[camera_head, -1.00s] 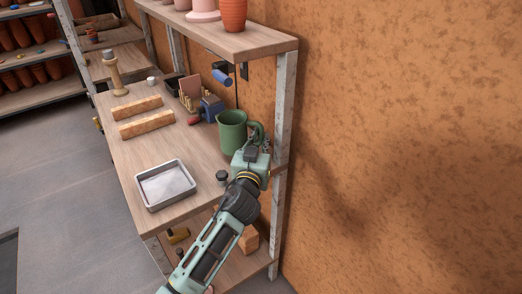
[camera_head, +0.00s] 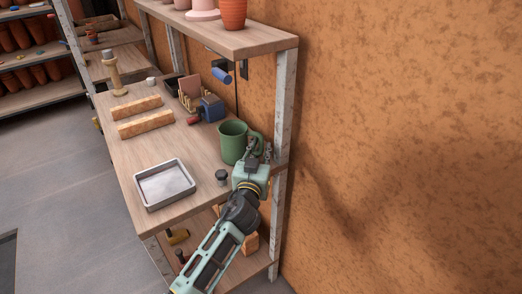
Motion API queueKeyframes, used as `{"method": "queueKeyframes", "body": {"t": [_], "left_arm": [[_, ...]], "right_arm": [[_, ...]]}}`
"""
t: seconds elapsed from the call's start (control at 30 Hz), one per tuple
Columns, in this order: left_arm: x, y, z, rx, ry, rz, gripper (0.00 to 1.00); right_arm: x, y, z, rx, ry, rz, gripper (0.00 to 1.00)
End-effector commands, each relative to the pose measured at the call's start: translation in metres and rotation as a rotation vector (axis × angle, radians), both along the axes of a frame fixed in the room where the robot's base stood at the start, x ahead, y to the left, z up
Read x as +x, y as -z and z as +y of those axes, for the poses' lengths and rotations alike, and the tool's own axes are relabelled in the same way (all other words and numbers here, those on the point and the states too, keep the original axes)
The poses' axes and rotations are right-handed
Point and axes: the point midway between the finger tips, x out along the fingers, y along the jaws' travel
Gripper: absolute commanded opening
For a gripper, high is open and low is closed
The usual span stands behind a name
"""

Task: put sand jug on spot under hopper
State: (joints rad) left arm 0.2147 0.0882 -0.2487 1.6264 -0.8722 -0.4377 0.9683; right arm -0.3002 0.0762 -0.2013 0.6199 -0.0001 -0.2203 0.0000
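The green jug (camera_head: 232,144) is upright at the right end of the wooden bench, near the metal post, with its handle toward the right. My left gripper (camera_head: 255,150) is at the handle side of the jug and appears shut on the handle; the fingertips are small and partly hidden. I cannot tell whether the jug's base touches the bench. No hopper and no marked spot can be made out. My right gripper is not in view.
Wooden blocks (camera_head: 146,125) and a blue tool (camera_head: 211,109) lie farther back. An upper shelf (camera_head: 220,42) overhangs the bench; a metal post (camera_head: 283,120) stands close right.

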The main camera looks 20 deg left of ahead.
Motion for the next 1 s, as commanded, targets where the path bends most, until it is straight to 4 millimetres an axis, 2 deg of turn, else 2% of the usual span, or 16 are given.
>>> {"method": "queueKeyframes", "body": {"t": [0.17, 0.27, 0.5, 0.7, 0.83, 1.0], "left_arm": [[0.000, -0.006, 0.000, 0.001, 0.000, -0.001, 0.19], [-0.014, -0.003, -0.002, -0.002, 0.001, 0.002, 0.19], [-0.066, -0.003, -0.007, -0.003, 0.000, 0.002, 0.19], [-0.101, -0.002, -0.011, -0.002, 0.000, 0.001, 0.19], [-0.114, -0.003, -0.012, -0.001, -0.001, 0.000, 0.19], [-0.120, -0.004, -0.013, 0.001, -0.001, -0.001, 0.19]], "right_arm": [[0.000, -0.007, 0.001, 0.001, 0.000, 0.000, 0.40], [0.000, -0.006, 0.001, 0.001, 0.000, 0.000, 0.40], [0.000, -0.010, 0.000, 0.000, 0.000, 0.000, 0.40], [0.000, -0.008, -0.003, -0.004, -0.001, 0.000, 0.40], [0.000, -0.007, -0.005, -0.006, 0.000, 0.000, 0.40], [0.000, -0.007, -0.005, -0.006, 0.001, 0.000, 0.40]]}}
